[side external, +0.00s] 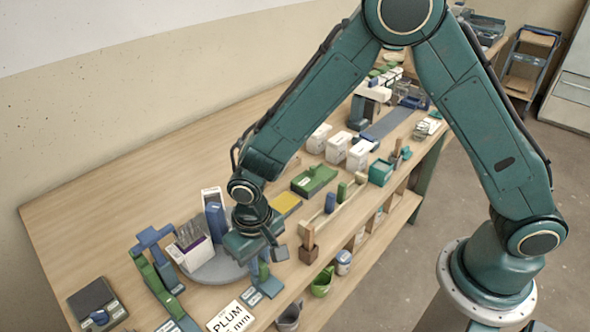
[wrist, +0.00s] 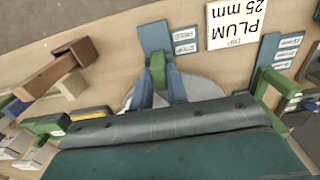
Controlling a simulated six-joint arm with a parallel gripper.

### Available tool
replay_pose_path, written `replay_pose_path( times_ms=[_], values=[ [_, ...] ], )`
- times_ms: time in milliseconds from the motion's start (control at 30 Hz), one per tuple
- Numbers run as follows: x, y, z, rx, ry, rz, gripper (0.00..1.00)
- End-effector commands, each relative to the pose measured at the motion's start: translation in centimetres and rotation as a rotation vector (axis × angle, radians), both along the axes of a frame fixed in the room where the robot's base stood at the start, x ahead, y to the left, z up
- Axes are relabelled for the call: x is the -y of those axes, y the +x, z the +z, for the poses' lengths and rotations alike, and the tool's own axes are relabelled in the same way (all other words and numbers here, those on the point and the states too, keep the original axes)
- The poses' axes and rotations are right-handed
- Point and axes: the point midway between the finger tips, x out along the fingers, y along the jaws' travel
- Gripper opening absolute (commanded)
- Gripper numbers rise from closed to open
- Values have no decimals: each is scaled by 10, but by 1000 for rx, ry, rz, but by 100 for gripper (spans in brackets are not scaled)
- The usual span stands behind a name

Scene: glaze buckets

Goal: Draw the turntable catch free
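The turntable is a grey disc (side external: 222,272) at the lower left of the side view, carrying several upright boxes. It shows partly in the wrist view (wrist: 206,88). My gripper (side external: 262,244) is over the disc's near edge, close above the catch. Its teal body fills the bottom of the wrist view.
A white PLUM 25 mm card (side external: 230,318) lies beside the catch plate. A blue-and-green stand (side external: 155,262) is left of the turntable. A wooden rack (side external: 322,220), a green tray (side external: 314,180) and white tubs (side external: 338,147) stand to the right. The back left tabletop is clear.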

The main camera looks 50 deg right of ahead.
Motion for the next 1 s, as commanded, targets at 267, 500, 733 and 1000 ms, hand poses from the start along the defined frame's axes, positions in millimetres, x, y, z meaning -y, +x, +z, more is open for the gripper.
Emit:
replay_pose_path(
  times_ms=[267,500,733,1000],
  values=[
    [0,-1,0,0,1,1,0],
    [0,-5,1,0,1,1,0],
    [0,-10,1,0,1,1,0],
    [0,-16,1,0,1,1,0]
  ],
)
